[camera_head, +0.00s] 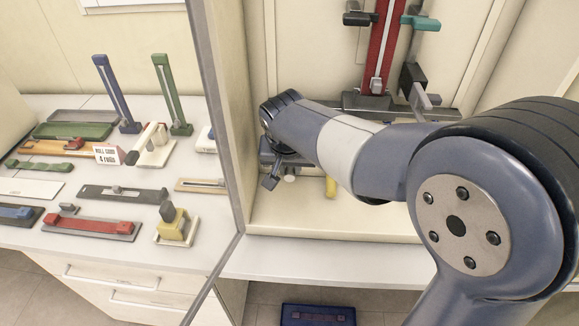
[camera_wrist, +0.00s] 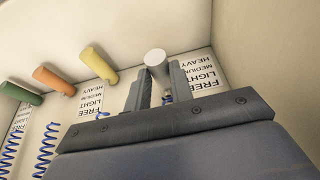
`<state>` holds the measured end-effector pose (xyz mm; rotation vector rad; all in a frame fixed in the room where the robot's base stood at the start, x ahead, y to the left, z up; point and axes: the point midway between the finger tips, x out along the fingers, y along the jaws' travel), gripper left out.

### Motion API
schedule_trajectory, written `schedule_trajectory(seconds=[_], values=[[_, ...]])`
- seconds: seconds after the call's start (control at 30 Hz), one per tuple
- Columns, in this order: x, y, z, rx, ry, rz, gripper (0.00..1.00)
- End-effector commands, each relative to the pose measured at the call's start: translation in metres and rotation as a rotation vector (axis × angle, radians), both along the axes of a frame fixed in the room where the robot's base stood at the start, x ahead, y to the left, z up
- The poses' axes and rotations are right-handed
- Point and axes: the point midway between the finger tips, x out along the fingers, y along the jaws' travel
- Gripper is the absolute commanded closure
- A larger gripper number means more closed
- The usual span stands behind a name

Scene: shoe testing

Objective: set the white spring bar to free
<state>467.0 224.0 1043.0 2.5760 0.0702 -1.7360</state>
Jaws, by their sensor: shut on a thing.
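The white spring bar (camera_wrist: 156,57) is a short round peg in the wrist view, standing out from a pale wall panel. My gripper (camera_wrist: 158,76) has one finger on each side of it and is shut on it. A label (camera_wrist: 202,73) beside it reads HEAVY, MEDIUM, LIGHT, FREE, upside down, with FREE lowest in the picture. Which mark the bar lines up with I cannot tell. In the head view my gripper (camera_head: 272,172) is inside the cream booth, partly hidden by my arm, and a small white end (camera_head: 290,178) shows beside it.
Yellow (camera_wrist: 99,63), orange (camera_wrist: 53,80) and green (camera_wrist: 20,94) bars stand to the left, with blue springs (camera_wrist: 46,148) below. In the head view a red upright fixture (camera_head: 382,45) is behind my arm. A counter (camera_head: 75,185) with several testers stands left, beyond the booth wall.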

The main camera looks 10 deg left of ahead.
Motion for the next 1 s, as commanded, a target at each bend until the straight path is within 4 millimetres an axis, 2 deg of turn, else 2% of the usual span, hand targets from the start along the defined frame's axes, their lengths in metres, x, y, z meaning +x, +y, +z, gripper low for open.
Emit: schedule_trajectory(seconds=[0.03, 0.3, 0.57, 0.77, 1.0], values=[[0.002, 0.001, 0.005, 0.006, -0.013, 0.001, 0.77], [0.002, 0.001, 0.004, 0.005, -0.009, 0.001, 0.56], [0.001, 0.001, 0.005, 0.005, -0.009, 0.001, 0.56], [-0.01, 0.001, 0.031, 0.007, -0.012, 0.003, 0.56], [-0.028, 0.0, 0.076, 0.008, -0.013, 0.002, 0.56]])
